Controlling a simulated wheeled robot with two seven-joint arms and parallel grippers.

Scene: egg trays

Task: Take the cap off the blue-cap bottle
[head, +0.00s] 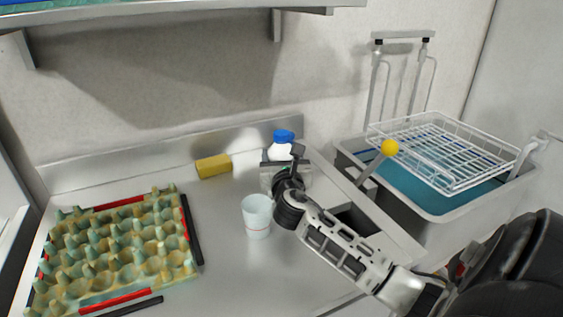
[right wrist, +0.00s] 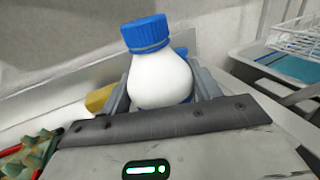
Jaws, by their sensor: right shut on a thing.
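The white bottle (head: 280,152) stands at the back of the steel counter with its blue cap (head: 284,136) on top. In the right wrist view the white bottle body (right wrist: 160,80) is between my fingers, below the blue cap (right wrist: 147,34), which sits on the neck. My right gripper (head: 286,168) is shut on the bottle body from the front, and the gripper hides the bottle's lower part in the head view. The bottle looks roughly upright. My left gripper is not in view.
A white cup (head: 257,214) stands just in front of the gripper. A yellow sponge (head: 213,166) lies left of the bottle. An egg tray (head: 110,250) fills the left counter. A sink with blue water (head: 440,190) and a wire rack (head: 445,150) is on the right.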

